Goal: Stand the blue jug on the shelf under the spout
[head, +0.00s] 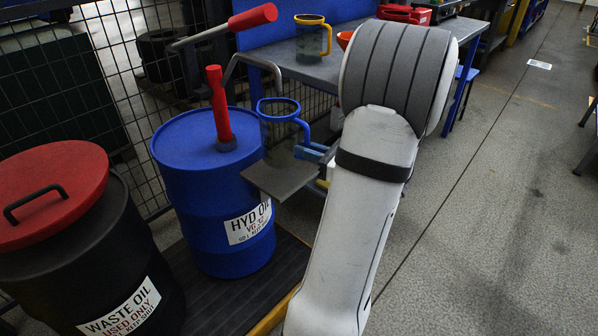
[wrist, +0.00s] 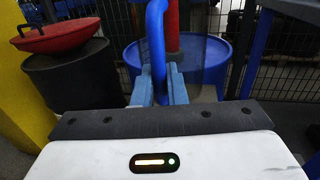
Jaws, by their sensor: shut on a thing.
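The blue jug (head: 279,133) is a clear, smoky vessel with a blue rim and handle. It is upright over the grey shelf (head: 285,184) on the front of the blue drum; I cannot tell whether its base touches the shelf. The grey spout (head: 240,63) curves over from the pump, and its end comes down at the jug's mouth. My gripper (head: 313,153) is shut on the jug's handle from the right. In the wrist view the blue handle (wrist: 156,38) stands between the fingers of my gripper (wrist: 157,88), and the see-through body is behind it.
The blue drum (head: 208,185) carries a red-handled pump (head: 220,105) with a long lever (head: 225,28). A black waste oil drum (head: 110,255) with a red lid stands at left. A yellow-rimmed jug (head: 312,38) is on the bench (head: 355,68) behind. Open floor lies right.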

